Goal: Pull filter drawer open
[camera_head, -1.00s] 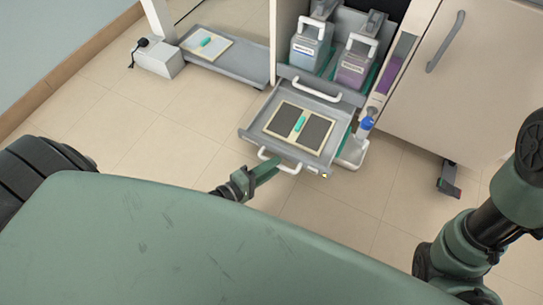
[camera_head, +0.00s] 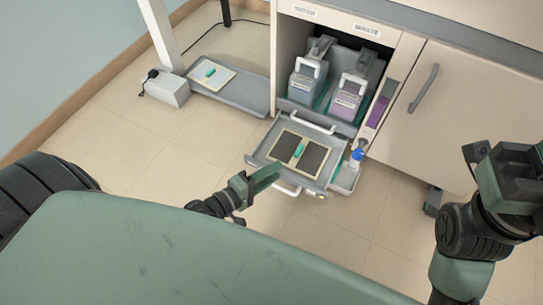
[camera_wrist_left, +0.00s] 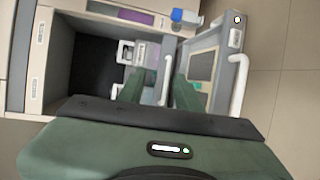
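The filter drawer (camera_head: 259,151) is a grey tray pulled out low from the cabinet. It holds a pale frame with two dark panels and a teal grip. Its white front handle (camera_head: 286,188) is partly hidden by my left gripper (camera_head: 270,173). In the left wrist view, the drawer handle (camera_wrist_left: 238,85) is right of my left gripper (camera_wrist_left: 160,90), outside the spread, empty fingers. A second white handle (camera_wrist_left: 165,80), on the bottle tray above, appears between them, with no clear contact. My right gripper (camera_head: 478,153) is at the right; its finger gap is unclear.
Two bottles (camera_head: 302,86) (camera_head: 346,103) stand in the open bay above the drawer. A blue-capped bottle (camera_head: 357,155) sits right of the drawer. A closed cabinet door (camera_head: 440,110) is at right. A grey tray (camera_head: 245,92) lies at left. Floor in front is mostly clear.

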